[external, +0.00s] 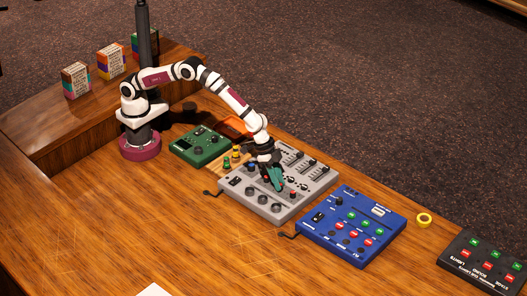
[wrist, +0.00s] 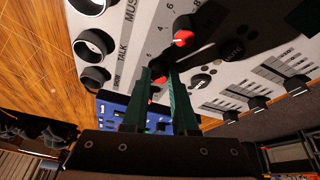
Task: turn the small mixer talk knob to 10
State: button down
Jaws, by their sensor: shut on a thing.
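The small grey mixer (external: 241,196) sits on the desk in the external view, and its panel (wrist: 216,92) shows large in the wrist view. My gripper (external: 276,185) reaches down onto it. Its two green fingers (wrist: 161,78) are closed on the talk knob, the middle one of the small red-capped knobs. The fingers hide most of this knob, and its pointer and setting cannot be read. The "TALK" lettering (wrist: 123,45) is left of the fingers in the wrist view. Another red-capped knob (wrist: 183,38), with numbers around it, stands close beside the fingers.
Large dark knobs (wrist: 93,45) line one mixer side, and sliders (wrist: 260,103) the other. A blue panel (external: 352,226) with red and green buttons stands to the right, a green box (external: 199,144) to the left. A yellow ring (external: 424,220) lies beyond the blue panel.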

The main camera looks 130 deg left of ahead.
jog(key=m+h, duration=0.1)
jog(key=m, duration=0.1)
jog(key=m+h, duration=0.1)
jog(key=m, duration=0.2)
jog(key=shift+a+m, duration=0.2)
jog(key=shift+m, duration=0.1)
jog(key=m+h, duration=0.1)
jog(key=m, duration=0.1)
jog(key=m+g, duration=0.1)
jog(key=m, duration=0.1)
jog(key=shift+w+a+m+h, duration=0.1)
jog(key=shift+m+h, duration=0.2)
jog(key=shift+h, duration=0.1)
jog(key=c, duration=0.7)
grip_release()
jog(key=v, duration=1.5)
jog(key=shift+r, duration=0.4)
